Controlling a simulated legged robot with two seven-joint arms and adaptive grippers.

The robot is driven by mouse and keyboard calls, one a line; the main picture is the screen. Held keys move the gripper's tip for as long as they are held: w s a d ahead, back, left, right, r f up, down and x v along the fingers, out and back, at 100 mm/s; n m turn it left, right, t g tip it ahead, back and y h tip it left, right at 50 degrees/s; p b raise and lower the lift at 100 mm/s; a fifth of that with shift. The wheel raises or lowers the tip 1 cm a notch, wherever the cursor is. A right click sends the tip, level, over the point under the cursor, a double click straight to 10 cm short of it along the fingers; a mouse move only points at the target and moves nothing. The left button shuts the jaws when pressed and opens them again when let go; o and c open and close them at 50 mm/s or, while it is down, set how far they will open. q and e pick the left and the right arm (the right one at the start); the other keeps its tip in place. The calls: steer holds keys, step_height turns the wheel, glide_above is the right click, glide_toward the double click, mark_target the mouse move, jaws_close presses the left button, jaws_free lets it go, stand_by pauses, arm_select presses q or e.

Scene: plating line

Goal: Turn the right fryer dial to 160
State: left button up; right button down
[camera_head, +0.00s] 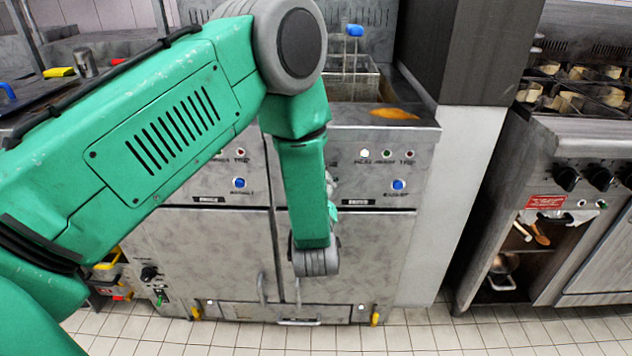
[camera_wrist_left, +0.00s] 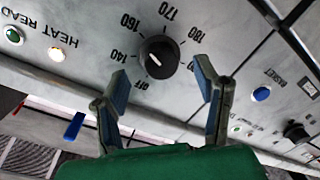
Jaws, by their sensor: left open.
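The black fryer dial (camera_wrist_left: 158,58) shows in the left wrist view, ringed by OFF, 140, 160, 170, 180 and 190. A short white mark is on its face; I cannot tell exactly which number it points at. My left gripper (camera_wrist_left: 163,88) is open, its two fingers spread below and to either side of the dial, with nothing between them that I can see held. In the head view my green left arm covers the dial, and the gripper is mostly hidden behind it. My right gripper is not in view.
A blue button (camera_wrist_left: 261,93) sits right of the dial, with another black knob (camera_wrist_left: 295,131) farther right. Indicator lamps (camera_wrist_left: 57,54) are at left. In the head view, a fryer basket (camera_head: 352,75) with a blue handle stands above the panel. A stove (camera_head: 570,150) is at right.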

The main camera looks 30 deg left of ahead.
arm_select(q)
steer(key=v, duration=0.7)
steer(key=shift+s+d, duration=0.15)
steer(key=shift+s, duration=0.05)
steer(key=shift+f, duration=0.1)
steer(key=s+d+f+m+g+h+p, duration=0.2)
steer(key=s+f+m+g+h, duration=0.6)
steer(key=s+f, duration=0.5)
steer(key=s+f+m+g, duration=0.2)
steer(key=s+m, duration=0.2)
steer(key=s, duration=0.4)
steer(key=s+f+m+g+h, duration=0.1)
steer(key=s+f+m+g, duration=0.2)
steer(key=s, duration=0.6)
steer(key=shift+d+m+g+p, duration=0.25)
steer(key=shift+m+g+p, duration=0.05)
steer(key=shift+m+p, duration=0.1)
